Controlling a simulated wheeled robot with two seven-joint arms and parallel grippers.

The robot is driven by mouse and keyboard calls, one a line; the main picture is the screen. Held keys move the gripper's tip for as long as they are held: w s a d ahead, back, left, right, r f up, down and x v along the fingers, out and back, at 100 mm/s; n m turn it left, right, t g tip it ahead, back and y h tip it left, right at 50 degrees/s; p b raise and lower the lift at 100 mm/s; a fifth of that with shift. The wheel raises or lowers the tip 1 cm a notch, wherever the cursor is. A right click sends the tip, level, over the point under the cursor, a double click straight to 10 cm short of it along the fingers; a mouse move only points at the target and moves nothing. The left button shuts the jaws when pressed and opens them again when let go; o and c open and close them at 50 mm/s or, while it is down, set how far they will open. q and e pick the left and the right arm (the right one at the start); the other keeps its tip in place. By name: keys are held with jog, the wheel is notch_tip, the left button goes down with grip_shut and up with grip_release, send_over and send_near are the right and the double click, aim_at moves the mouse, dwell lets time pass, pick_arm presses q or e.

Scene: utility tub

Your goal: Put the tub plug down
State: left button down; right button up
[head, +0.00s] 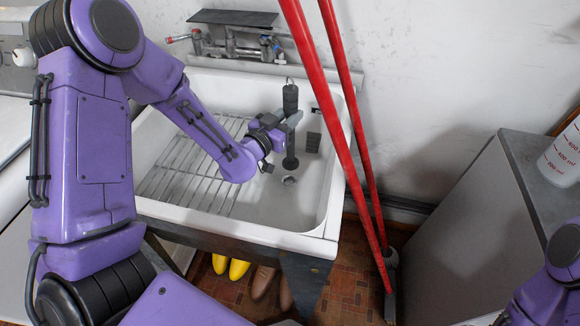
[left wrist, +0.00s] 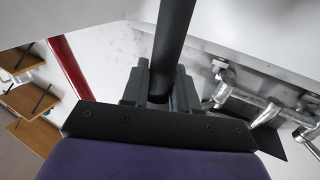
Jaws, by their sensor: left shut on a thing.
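The tub plug is a long dark rod, upright, with a thick ridged top (head: 290,98) and a wider dark lower end (head: 290,162). My left gripper (head: 284,126) is shut around its middle, over the right part of the white tub (head: 255,203). The plug's lower end appears just above the round drain (head: 289,180); whether it touches anything is hard to tell. In the left wrist view the dark rod (left wrist: 175,40) stands between the two grey fingers (left wrist: 160,88). Part of my right arm shows at the lower right, but its gripper is out of view.
A wire rack (head: 185,180) covers the tub's left part. A wall tap (head: 235,45) is behind. Two red poles (head: 335,120) lean across the tub's right side. A grey cabinet (head: 470,240) with a measuring jug (head: 563,155) stands right. Yellow and brown shoes (head: 238,268) lie below.

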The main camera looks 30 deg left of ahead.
pick_arm(q)
notch_tip(320, 180, down, 7)
jog(key=shift+b, duration=0.4)
jog(key=shift+f, duration=0.2)
jog(key=c, duration=0.9)
grip_release()
jog(key=shift+o, duration=0.2)
